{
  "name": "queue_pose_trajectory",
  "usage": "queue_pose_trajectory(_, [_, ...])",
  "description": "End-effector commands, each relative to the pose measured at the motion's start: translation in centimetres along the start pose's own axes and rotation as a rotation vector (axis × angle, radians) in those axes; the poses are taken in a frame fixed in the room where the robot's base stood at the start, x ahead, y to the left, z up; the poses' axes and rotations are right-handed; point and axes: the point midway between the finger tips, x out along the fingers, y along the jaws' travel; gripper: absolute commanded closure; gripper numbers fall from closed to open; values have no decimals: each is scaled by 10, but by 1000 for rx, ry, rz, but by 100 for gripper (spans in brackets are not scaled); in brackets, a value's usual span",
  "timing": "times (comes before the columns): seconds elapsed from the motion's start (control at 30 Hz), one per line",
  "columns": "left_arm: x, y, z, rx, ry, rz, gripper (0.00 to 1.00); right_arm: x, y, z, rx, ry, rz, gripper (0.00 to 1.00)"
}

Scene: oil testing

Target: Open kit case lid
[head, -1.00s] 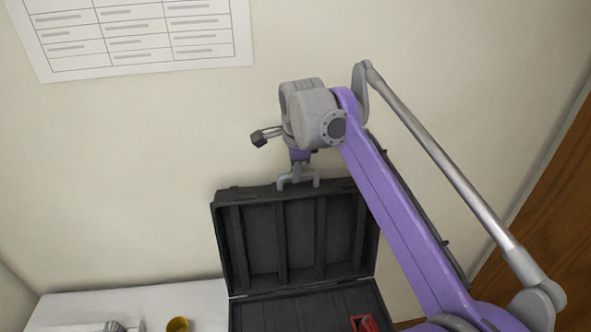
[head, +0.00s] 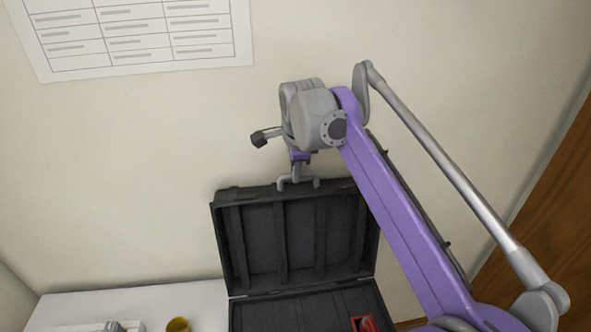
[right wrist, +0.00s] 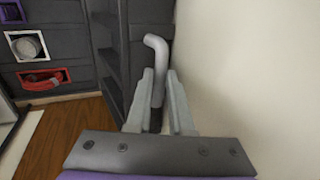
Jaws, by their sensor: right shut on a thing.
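The black kit case stands on the white table with its lid (head: 262,240) raised upright near the wall, its ribbed inside facing me. The case base (head: 290,312) lies below it, cut off by the bottom edge of the head view. My right gripper (head: 299,167) is at the top edge of the lid. In the right wrist view, its two pale fingers (right wrist: 161,76) are shut on a bent grey handle (right wrist: 157,62) of the lid. The fingertips are small and hard to make out in the head view. My left gripper is not in view.
A red item (head: 364,324) lies in the case base. A yellow cup (head: 177,325) stands on the white table (head: 195,295) left of the case. The wall is close behind the lid, with a printed chart (head: 135,35) on it. Brown wood (head: 560,215) is at the right.

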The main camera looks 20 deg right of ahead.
Motion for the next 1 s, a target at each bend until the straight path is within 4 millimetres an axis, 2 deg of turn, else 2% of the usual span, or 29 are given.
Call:
queue_pose_trajectory(0.17, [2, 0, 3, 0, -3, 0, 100, -11, 16, 0, -1, 2, -47, 100])
queue_pose_trajectory(0.53, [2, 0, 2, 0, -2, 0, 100, -39, 64, -1, 0, -1, -113, 100])
queue_pose_trajectory(0.67, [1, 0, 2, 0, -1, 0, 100, -41, 72, -1, 0, -1, -112, 100])
queue_pose_trajectory(0.93, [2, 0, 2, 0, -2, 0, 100, -41, 73, -1, 0, -1, -109, 100])
queue_pose_trajectory(0.97, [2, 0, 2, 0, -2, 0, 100, -40, 73, -1, 0, -1, -109, 79])
queue_pose_trajectory(1.0, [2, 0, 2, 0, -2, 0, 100, -40, 73, -1, 0, -1, -109, 71])
